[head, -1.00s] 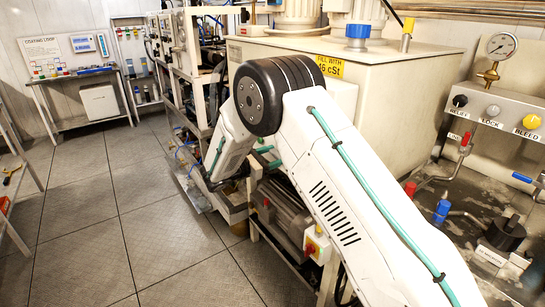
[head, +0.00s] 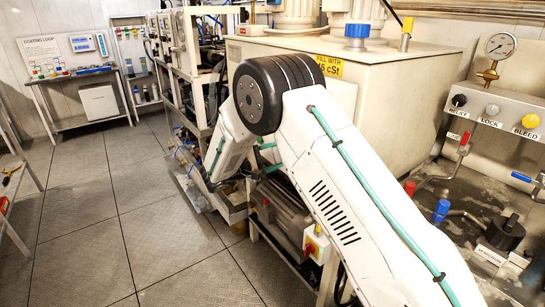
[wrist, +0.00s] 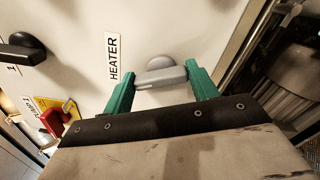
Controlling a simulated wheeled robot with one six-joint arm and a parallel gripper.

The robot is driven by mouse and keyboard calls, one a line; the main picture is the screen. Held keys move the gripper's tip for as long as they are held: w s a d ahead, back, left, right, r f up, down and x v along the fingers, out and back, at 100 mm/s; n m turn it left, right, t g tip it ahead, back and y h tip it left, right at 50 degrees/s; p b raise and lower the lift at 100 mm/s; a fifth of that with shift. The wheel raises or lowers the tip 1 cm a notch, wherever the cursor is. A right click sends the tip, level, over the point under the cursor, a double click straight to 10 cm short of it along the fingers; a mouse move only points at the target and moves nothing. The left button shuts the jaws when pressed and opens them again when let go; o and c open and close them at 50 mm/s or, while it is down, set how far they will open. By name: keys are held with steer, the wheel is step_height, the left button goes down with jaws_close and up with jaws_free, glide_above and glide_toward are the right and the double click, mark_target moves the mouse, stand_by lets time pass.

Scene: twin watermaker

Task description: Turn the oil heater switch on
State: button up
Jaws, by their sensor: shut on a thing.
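The heater switch (wrist: 160,68), a grey rotary knob with a bar handle on a pale panel, is in the upper middle of the wrist view. The label HEATER (wrist: 113,58) is just left of it. My gripper (wrist: 161,84) has its two green fingers on either side of the bar handle and is shut on it. The bar lies nearly level across the wrist picture, from finger to finger. In the head view, my own arm hides the gripper and the switch.
A black knob (wrist: 22,50) and a red-and-yellow switch (wrist: 58,110) are left of my gripper in the wrist view. In the head view, a large pale tank (head: 400,75) stands beside my arm. The floor (head: 90,220) at left is clear.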

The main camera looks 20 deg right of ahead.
steer(key=m, duration=0.4)
steer(key=shift+a+f+m, duration=0.1)
steer(key=shift+m, duration=0.2)
steer(key=shift+s, duration=0.1)
stand_by(0.4)
steer(key=o, duration=1)
steer(key=shift+a, duration=0.1)
steer(key=v, duration=0.7)
steer(key=shift+a, duration=0.25)
steer(key=shift+s, duration=0.1)
